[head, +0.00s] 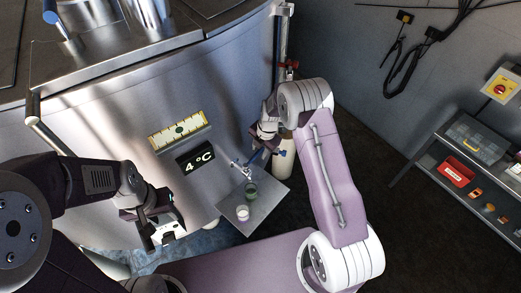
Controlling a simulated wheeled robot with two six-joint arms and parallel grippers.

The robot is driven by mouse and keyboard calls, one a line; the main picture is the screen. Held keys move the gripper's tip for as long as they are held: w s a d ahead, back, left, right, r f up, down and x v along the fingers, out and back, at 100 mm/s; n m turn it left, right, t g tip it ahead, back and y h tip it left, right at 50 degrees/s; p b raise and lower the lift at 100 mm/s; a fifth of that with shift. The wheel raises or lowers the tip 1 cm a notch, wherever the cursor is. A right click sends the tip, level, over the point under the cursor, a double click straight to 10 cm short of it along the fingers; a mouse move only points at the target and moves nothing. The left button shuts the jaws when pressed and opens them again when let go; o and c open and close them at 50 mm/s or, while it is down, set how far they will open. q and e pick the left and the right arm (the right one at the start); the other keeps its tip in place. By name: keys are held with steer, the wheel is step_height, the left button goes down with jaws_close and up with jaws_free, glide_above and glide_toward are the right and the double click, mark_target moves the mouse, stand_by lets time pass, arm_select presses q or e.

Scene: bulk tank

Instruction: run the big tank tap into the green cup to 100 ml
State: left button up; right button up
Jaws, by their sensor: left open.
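The big steel tank (110,120) fills the left of the head view. Its small tap (237,166) sticks out low on the front, to the right of the 4 °C display. The green cup (251,189) stands upright on a metal shelf (263,210), close below the tap's end. Its fill level is too small to read. My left gripper (163,238) is open and empty, left of the shelf and clear of the cup. My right gripper (262,150) is close to the tap, by a blue part. Its fingers are too small and partly hidden to judge.
A whitish cup (242,213) stands on the shelf in front of the green cup. A display reading 4 °C (196,156) and a yellow-framed gauge (179,131) are on the tank front. A rack with a red box (457,174) stands at the right. Dark floor between is clear.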

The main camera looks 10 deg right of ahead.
steer(key=shift+w+a+f, duration=0.1)
steer(key=shift+w, duration=0.05)
jaws_close()
stand_by(1.0)
